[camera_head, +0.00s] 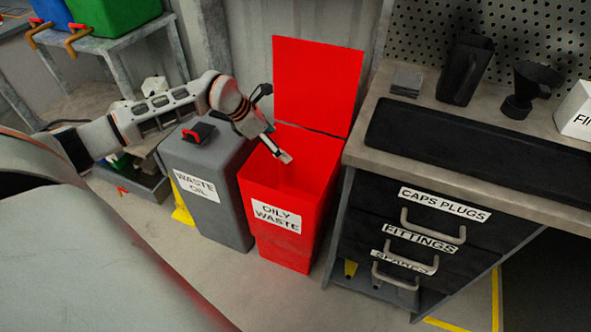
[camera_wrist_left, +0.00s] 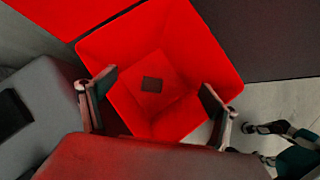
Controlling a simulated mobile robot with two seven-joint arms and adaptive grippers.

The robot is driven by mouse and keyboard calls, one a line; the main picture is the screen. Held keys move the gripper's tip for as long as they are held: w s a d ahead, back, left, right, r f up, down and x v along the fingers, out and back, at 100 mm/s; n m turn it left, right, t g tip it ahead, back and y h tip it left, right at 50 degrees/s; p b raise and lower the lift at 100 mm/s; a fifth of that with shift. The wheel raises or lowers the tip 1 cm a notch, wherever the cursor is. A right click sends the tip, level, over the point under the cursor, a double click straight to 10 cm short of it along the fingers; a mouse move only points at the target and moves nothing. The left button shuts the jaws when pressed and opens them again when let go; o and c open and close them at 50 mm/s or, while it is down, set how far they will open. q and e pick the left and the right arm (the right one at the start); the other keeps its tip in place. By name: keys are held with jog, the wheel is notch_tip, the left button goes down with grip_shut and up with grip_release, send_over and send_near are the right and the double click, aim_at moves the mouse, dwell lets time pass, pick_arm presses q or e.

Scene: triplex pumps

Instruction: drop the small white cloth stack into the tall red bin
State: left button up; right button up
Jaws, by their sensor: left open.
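The tall red bin (camera_head: 292,240), labelled OILY WASTE, stands between the grey bin and the bench with its lid raised. My left gripper (camera_head: 274,124) is over its mouth, open and empty. In the left wrist view the two fingers of the left gripper (camera_wrist_left: 158,82) are spread wide above the red bin (camera_wrist_left: 215,50). A small square stack (camera_wrist_left: 152,85) lies flat on the bin's floor between them; it looks dark grey there, not white, and touches neither finger. Dark jointed parts at the lower right of the wrist view may be my right gripper (camera_wrist_left: 268,144); its fingers are unclear.
The grey WASTE OIL bin (camera_head: 208,175) stands close on the left. The bench (camera_head: 362,140) on the right carries a grey stack (camera_head: 406,80), a black jug (camera_head: 465,70) and a black funnel (camera_head: 530,88). The raised red lid (camera_head: 317,82) stands behind the opening.

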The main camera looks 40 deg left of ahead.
pick_arm(q)
jog(key=v, duration=0.7)
jog(key=shift+s+r, duration=0.2)
jog(key=shift+r, duration=0.1)
